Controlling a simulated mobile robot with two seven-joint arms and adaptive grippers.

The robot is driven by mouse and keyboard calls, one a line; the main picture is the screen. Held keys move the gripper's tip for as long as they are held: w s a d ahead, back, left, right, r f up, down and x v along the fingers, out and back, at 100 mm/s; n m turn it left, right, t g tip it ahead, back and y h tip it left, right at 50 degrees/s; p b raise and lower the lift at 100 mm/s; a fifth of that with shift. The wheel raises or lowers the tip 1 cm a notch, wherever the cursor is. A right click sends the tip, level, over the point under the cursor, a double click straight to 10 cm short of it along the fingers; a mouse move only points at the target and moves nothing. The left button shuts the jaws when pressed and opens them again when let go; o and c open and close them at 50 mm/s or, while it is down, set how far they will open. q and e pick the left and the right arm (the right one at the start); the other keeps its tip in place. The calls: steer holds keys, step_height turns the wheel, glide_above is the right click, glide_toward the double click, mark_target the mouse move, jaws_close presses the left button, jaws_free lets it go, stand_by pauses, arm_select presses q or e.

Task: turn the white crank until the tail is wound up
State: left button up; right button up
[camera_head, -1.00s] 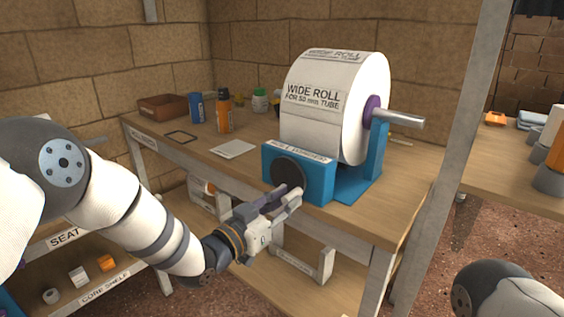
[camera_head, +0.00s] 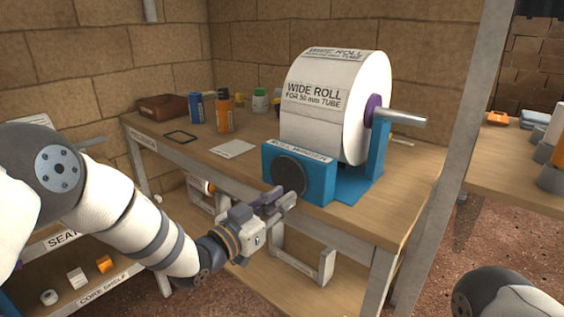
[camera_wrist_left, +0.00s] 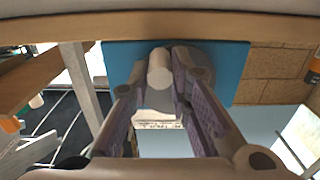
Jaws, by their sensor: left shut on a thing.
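The wide white paper roll (camera_head: 335,110) sits on a blue stand (camera_head: 350,190) on the workbench, with a metal bar through its purple core. The blue rewinder box (camera_head: 318,182) in front carries a dark round disc (camera_head: 288,174). My left gripper (camera_head: 284,199) is at the disc's lower edge. In the left wrist view its fingers (camera_wrist_left: 160,82) are shut around the pale cylindrical crank handle (camera_wrist_left: 160,66). In the head view the gripper hides the handle. I cannot make out a loose paper tail. My right gripper is out of view.
The workbench (camera_head: 400,215) also holds an orange bottle (camera_head: 224,111), a blue box (camera_head: 196,108), a brown tray (camera_head: 163,105), a dark frame (camera_head: 180,136) and a white sheet (camera_head: 233,149). A grey post (camera_head: 455,140) stands at the right. A low core shelf (camera_head: 95,285) is at lower left.

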arm_select(q)
steer(key=shift+w+a+f, duration=0.15)
steer(key=shift+a+f, duration=0.05)
steer(key=shift+a, duration=0.05)
steer(key=shift+o, duration=1.3)
steer(key=shift+d, duration=0.1)
steer(key=shift+w+a+f+b, duration=0.3)
steer(key=shift+w+a, duration=0.1)
steer(key=shift+a, duration=0.15)
